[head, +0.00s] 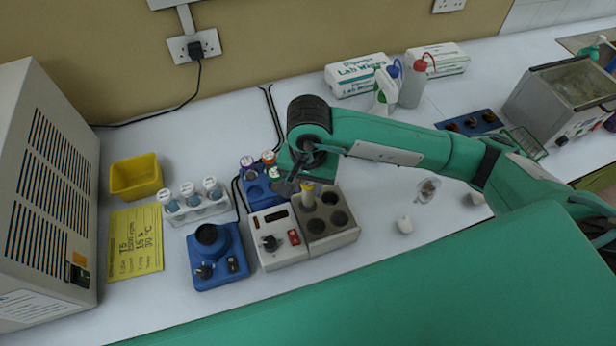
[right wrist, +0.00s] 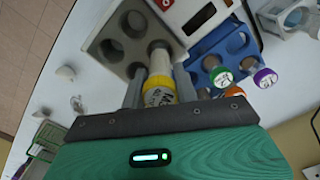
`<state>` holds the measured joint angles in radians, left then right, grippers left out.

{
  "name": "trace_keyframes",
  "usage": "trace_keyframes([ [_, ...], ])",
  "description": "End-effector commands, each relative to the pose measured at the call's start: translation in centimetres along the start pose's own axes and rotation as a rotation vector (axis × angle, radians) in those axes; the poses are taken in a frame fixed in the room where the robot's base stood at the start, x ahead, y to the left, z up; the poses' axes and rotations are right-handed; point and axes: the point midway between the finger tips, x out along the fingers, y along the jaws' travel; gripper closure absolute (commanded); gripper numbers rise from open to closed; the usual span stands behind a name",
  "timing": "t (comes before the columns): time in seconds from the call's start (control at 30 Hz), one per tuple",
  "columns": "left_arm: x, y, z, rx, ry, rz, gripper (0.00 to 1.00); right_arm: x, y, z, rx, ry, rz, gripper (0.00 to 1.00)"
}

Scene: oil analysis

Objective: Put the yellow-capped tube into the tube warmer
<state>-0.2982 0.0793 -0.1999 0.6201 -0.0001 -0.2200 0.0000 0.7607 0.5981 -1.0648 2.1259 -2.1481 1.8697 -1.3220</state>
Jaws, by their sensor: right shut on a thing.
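The yellow-capped tube (head: 308,191) is upright at the back left hole of the tube warmer's grey block (head: 343,240). My right gripper (head: 304,184) is shut on it near the cap. In the right wrist view the yellow cap (right wrist: 159,92) is between the two fingers of the right gripper (right wrist: 160,80). The tube's lower part points into a hole of the warmer block (right wrist: 103,48); how deep it sits is hidden. The other holes in view look empty. The warmer's white control part (head: 279,250) has a black knob and a red switch. My left gripper is not in view.
A blue rack (head: 249,190) with purple-, orange- and green-marked capped tubes stands just behind the warmer. A blue device (head: 230,262) and a white tube rack (head: 200,212) stand to the left.

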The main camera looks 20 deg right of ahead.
Motion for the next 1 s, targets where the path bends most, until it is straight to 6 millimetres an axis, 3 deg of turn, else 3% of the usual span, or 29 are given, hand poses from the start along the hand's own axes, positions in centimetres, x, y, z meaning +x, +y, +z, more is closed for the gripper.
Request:
trace_keyframes([
  [0.27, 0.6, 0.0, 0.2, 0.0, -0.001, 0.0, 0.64, 3.0, 0.0, 0.1, 0.0, -0.002, 0.0, 0.93],
  [0.4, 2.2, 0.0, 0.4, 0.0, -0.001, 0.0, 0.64, 4.1, 0.0, -0.1, 0.0, 0.001, -0.001, 0.93],
  [0.97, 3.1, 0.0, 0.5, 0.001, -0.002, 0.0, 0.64, 4.7, 0.0, 0.0, 0.0, 0.0, -0.001, 0.93],
  [1.0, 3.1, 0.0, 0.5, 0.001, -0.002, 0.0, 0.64, 4.7, 0.0, 0.0, 0.0, 0.0, -0.001, 0.66],
])
